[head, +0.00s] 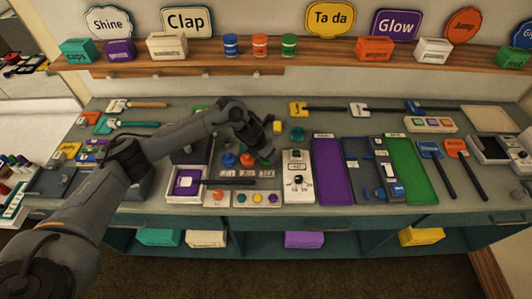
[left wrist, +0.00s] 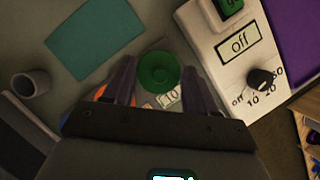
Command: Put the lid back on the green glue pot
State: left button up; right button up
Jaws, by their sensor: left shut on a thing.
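My left gripper (head: 265,157) reaches over the middle of the bench. In the left wrist view its fingers (left wrist: 160,82) are closed around a round green piece (left wrist: 160,69) with a raised centre, which looks like the lid. The arm and gripper hide this piece in the head view. I cannot tell whether it touches what is below it. A green pot (head: 289,45) with a pale band stands on the shelf, beside an orange pot (head: 260,45) and a blue pot (head: 231,45). I cannot tell if any is the glue pot. My right gripper is not in view.
Red-orange (head: 247,160) and blue (head: 229,159) round pieces sit close left of the gripper, with number labels in front. A white dial box (head: 298,188) stands just right. A purple panel (head: 333,172) lies beyond it. A grey cup (left wrist: 33,83) stands left in the wrist view.

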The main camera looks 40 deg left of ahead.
pick_arm(q)
jog(key=o, duration=1.3)
jog(key=shift+o, duration=0.2)
jog(key=shift+r, duration=0.1)
jog(key=shift+r+p, duration=1.1)
jog(key=shift+r, duration=0.15)
jog(key=shift+r+p, duration=1.65)
jog(key=shift+r, duration=0.55)
jog(key=shift+c, duration=0.2)
